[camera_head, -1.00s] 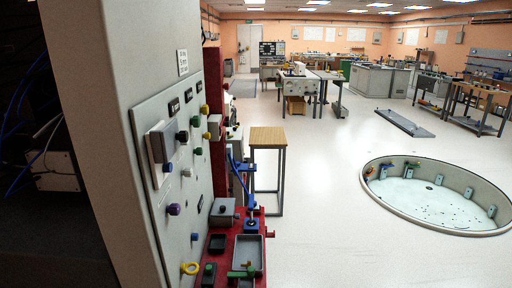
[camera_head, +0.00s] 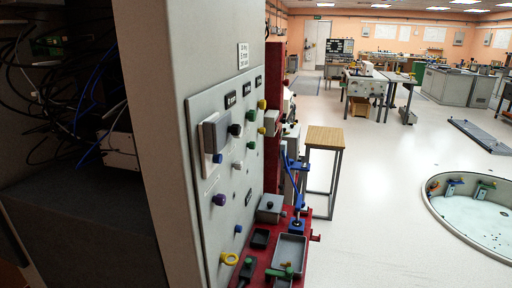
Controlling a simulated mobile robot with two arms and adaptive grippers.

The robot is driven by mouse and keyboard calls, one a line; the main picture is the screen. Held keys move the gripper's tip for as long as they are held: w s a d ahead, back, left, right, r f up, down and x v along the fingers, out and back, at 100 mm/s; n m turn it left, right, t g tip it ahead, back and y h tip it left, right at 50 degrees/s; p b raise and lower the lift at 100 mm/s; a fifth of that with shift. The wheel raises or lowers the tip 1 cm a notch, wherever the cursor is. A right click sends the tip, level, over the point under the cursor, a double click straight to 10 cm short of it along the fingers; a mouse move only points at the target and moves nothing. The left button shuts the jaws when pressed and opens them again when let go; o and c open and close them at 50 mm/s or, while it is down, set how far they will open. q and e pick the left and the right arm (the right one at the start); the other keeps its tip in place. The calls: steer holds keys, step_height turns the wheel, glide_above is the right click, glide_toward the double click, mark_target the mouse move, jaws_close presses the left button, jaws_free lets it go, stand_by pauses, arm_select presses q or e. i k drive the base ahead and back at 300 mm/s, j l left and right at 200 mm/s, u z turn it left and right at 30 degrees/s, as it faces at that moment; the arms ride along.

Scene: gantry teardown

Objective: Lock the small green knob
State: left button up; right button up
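A grey control panel (camera_head: 217,232) is on the side of a tall light-grey cabinet, seen at a steep angle left of the middle. It carries several coloured knobs. A small green knob (camera_head: 251,145) sits on the panel's right part, below a yellow knob (camera_head: 262,104) and beside a black knob (camera_head: 235,130). A purple knob (camera_head: 218,199) and blue knobs are lower and left. Whether the green knob is locked cannot be told. Neither of my grippers is in view.
Right of the panel stands a red bench (camera_head: 262,270) with grey trays, a box and a blue device. A wooden-topped stool (camera_head: 325,137) stands beyond it. White floor between is clear.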

mark_target(252, 145)
steer(key=i+l+u, duration=0.1)
steer(key=l, duration=0.25)
steer(key=i+l+u, duration=0.15)
steer(key=l, duration=0.25)
steer(key=i+l+u, duration=0.1)
steer(key=l, duration=0.3)
steer(key=i+l+u, duration=0.15)
steer(key=l, duration=0.25)
steer(key=i+l+u, duration=0.2)
steer(key=l, duration=0.2)
steer(key=i+l+u, duration=0.2)
steer(key=l, duration=0.2)
steer(key=i+l+u, duration=0.2)
steer(key=l, duration=0.25)
steer(key=i+l+u, duration=0.2)
steer(key=l, duration=0.3)
steer(key=i+l+u, duration=0.2)
steer(key=l, duration=0.3)
steer(key=l+u, duration=0.2)
steer(key=l, duration=0.25)
steer(key=l+u, duration=0.2)
steer(key=l, duration=0.35)
